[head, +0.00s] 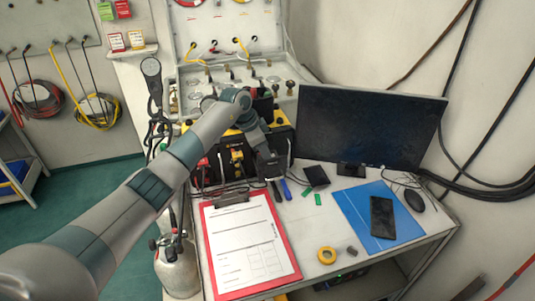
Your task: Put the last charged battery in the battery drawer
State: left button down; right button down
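My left arm reaches in from the lower left across the desk. Its gripper (277,187) points down in front of a black and yellow unit (238,155), over the back of the desk. Whether its fingers are apart or hold something is too small to tell. A blue, pen-like piece (286,189) shows right beside the fingers. A black box (316,177) lies right of the gripper, with small green pieces (317,199) near it. A small dark grey block (352,251) lies near the front edge. I cannot tell which piece is the battery, or make out the drawer. My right gripper is out of view.
A red clipboard (294,270) covers the desk's front left. A yellow tape roll (326,255) lies right of it. A monitor (370,125) stands behind. A blue mat (352,208) with a black phone (382,217) and a mouse (414,200) are at right.

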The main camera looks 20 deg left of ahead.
pick_arm(q)
jog(key=shift+f, duration=0.15)
jog(key=c, duration=1.5)
grip_release()
jog(key=shift+b+v, duration=1.9)
jog(key=shift+v, duration=4.25)
